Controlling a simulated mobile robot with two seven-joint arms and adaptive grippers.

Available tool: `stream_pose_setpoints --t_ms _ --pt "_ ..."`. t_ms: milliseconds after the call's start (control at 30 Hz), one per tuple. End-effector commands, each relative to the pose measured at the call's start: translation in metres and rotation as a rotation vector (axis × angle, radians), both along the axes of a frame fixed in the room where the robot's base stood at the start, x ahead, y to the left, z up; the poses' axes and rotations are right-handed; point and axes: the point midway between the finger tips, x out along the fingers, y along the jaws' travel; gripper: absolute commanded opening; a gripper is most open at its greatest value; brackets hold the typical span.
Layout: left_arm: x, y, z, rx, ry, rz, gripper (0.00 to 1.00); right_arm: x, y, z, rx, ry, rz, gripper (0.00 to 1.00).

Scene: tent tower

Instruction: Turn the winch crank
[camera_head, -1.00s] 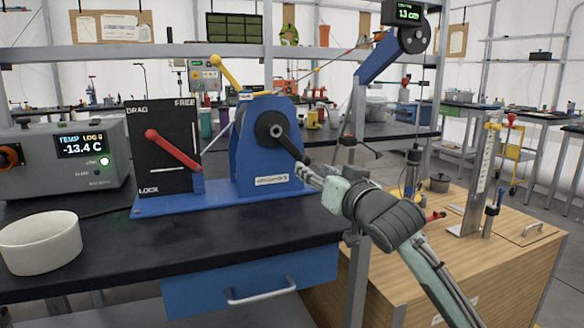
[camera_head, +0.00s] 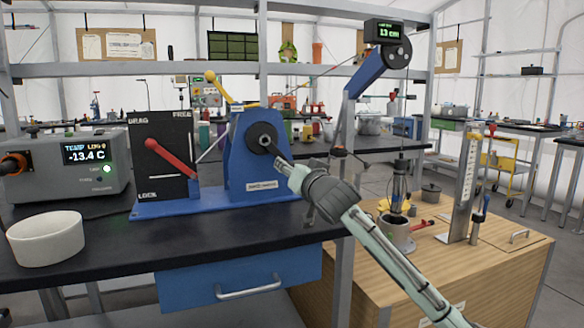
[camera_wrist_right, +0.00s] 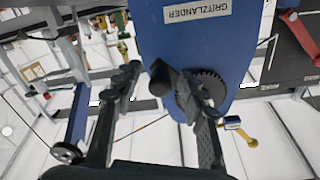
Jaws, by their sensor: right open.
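The blue winch (camera_head: 250,178) stands on a blue base plate on the black bench. Its dark crank hub (camera_head: 262,137) faces me, with the crank arm reaching down to the right. My right gripper (camera_head: 285,168) is at the crank's outer end, which it partly hides. In the wrist view its two fingers (camera_wrist_right: 162,95) are open, one on each side of the dark crank handle (camera_wrist_right: 160,78). I cannot tell whether they touch it. The toothed hub (camera_wrist_right: 208,88) shows behind the right finger. My left gripper is not in view.
A red lever (camera_head: 165,157) on the DRAG/FREE/LOCK panel (camera_head: 140,178) stands left of the winch. A white bowl (camera_head: 46,240) and temperature unit (camera_head: 30,180) are further left. A cable counter (camera_head: 386,32) reads about 13 cm. A wooden cabinet (camera_head: 430,262) is right.

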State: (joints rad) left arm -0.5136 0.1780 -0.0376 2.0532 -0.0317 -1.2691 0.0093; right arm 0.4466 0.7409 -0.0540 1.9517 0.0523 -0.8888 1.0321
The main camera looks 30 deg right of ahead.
Motion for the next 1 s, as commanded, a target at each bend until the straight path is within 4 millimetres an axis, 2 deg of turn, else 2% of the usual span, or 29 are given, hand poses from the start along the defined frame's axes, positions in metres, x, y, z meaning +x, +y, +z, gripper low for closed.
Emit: stream_pose_setpoints --t_ms 267,600,1000 --pt "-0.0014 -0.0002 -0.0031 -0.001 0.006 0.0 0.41 0.0014 -0.0004 -0.0001 -0.001 0.0 0.0 0.4" --pt "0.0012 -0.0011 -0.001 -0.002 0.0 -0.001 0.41 0.0012 -0.0006 -0.0002 -0.001 0.0 0.0 0.0" --pt "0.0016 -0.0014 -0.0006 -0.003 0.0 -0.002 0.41 0.0018 0.0016 -0.002 0.026 -0.006 0.0 0.0"
